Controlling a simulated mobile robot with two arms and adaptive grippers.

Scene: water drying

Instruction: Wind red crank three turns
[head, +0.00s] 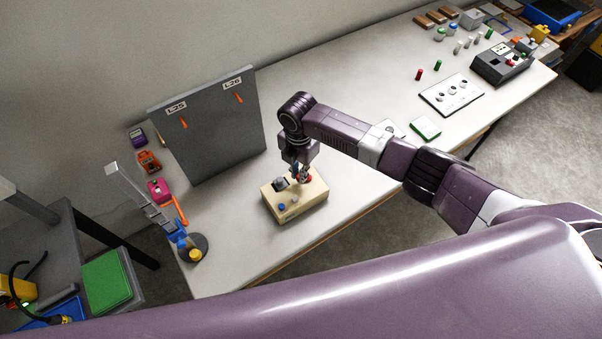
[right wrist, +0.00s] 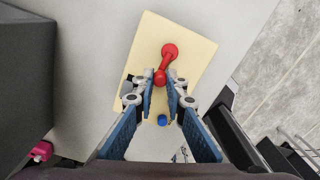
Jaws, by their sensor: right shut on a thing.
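The red crank (right wrist: 169,53) is mounted on a pale wooden box (head: 297,211); in the right wrist view the box (right wrist: 194,45) fills the middle. The crank arm runs from its round hub down to a red knob (right wrist: 160,77). My right gripper (right wrist: 160,80) is shut on the crank's knob, with one fingertip on each side of it. In the head view my right gripper (head: 301,173) points down over the box and partly hides the crank. My left gripper is not in view.
A grey upright panel (head: 213,130) with orange pointers stands behind the box. A blue button (right wrist: 162,120) sits on the box near my fingers. A stand with a round dark base (head: 203,246) is at left.

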